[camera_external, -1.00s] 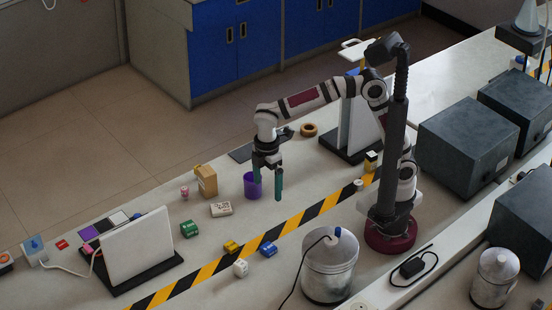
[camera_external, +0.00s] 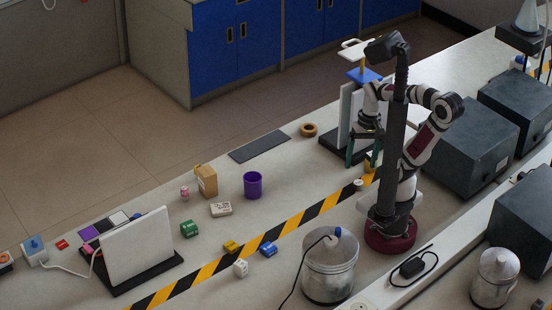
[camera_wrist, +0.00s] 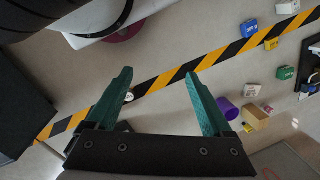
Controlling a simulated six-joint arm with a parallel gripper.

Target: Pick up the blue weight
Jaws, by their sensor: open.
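The blue weight (camera_external: 268,249) lies on the bench in front of the yellow-black striped tape, beside a yellow block and a white block. In the wrist view the blue weight (camera_wrist: 249,28) is at the upper right, with pale markings on its face. My gripper (camera_external: 362,163) is open and empty, close to my arm's base and beside the upright white panel, well to the right of and behind the weight. In the wrist view its two teal fingers (camera_wrist: 158,73) are spread apart over the tape, with the weight outside them. Nothing hides the weight.
The yellow block (camera_external: 231,246) and white block (camera_external: 240,267) sit near the weight. A green block (camera_external: 189,229), purple cup (camera_external: 253,186) and brown box (camera_external: 207,181) stand beyond the tape (camera_external: 285,225). A metal can (camera_external: 329,272) stands right of the weight. The white panel (camera_external: 345,118) is near my gripper.

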